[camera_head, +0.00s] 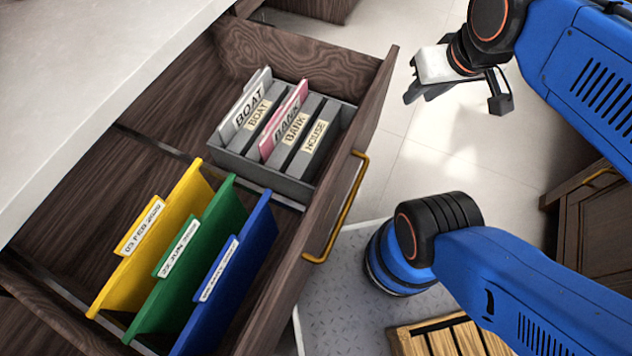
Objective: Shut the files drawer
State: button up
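The files drawer (325,185) of dark wood stands pulled out from under the pale desk top. A brass bar handle (347,210) is on the outer face of its front panel. Inside are yellow (165,235), green (205,260) and blue (235,275) hanging folders with date labels. Behind them a grey box (270,178) holds labelled files reading BOAT, BANK and HOUSE. My gripper (415,92) hangs in the air to the right of the drawer's far front corner, apart from the panel and the handle.
The pale desk top (90,85) overhangs the drawer at left. Light floor tiles (410,185) lie open in front of the drawer. A dark wooden cabinet (600,220) with a brass handle stands at right. A slatted wooden piece (450,340) shows at the bottom.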

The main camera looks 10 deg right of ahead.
aim_at(59, 261)
jog(key=k+u, duration=0.15)
jog(key=u, duration=0.65)
